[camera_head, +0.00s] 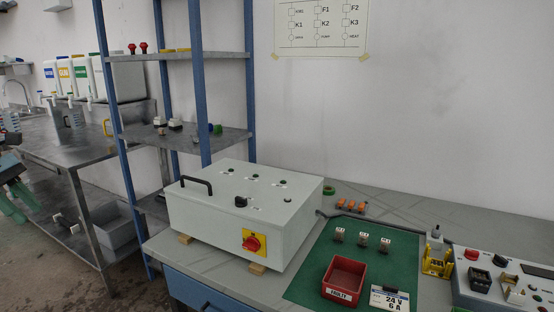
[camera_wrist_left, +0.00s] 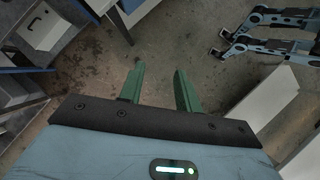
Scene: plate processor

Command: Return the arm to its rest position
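My left gripper (camera_head: 22,205) shows at the far left edge of the head view, green fingers pointing down, in front of the metal bench. In the left wrist view its two green fingers (camera_wrist_left: 158,90) stand apart with only the floor between them. It is open and empty, touching nothing. My right gripper is not in the head view; two blue and black jointed arm parts show at the top right of the left wrist view, but I cannot tell what they are.
A grey control box (camera_head: 240,215) with a red switch stands on the worktable (camera_head: 420,205). A red bin (camera_head: 344,280) sits on the green mat (camera_head: 308,285). A blue-post shelf (camera_head: 187,138) and a metal bench (camera_head: 62,152) stand left. Floor (camera_head: 40,260) before the bench looks clear.

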